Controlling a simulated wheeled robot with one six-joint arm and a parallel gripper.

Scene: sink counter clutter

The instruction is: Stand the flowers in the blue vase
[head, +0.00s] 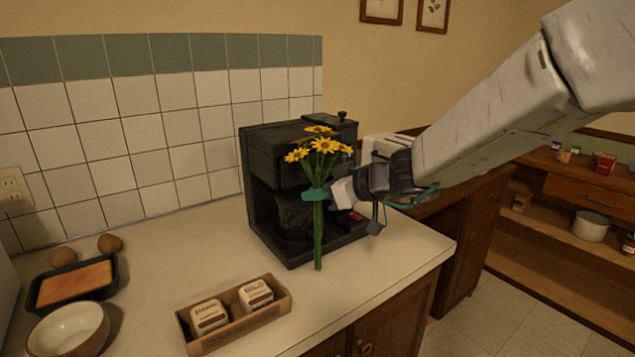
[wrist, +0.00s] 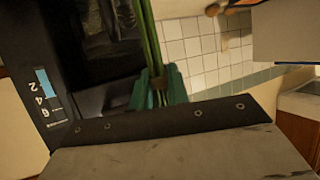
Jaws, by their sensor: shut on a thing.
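The flowers (head: 323,149), a bunch of yellow blooms on long green stems, are upright in front of the black coffee maker. My gripper (head: 317,194), with teal fingertips, is shut on the stems at about mid-height. The stem ends reach down near the counter's front part; I cannot tell whether they touch it. In the wrist view the green stems (wrist: 151,40) run between the teal fingertips (wrist: 158,90). The blue vase is not seen in either view.
The black coffee maker (head: 272,155) stands right behind the flowers, with a white appliance (head: 385,146) beyond it. Clear counter (head: 375,262) lies at right, ending at an edge.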

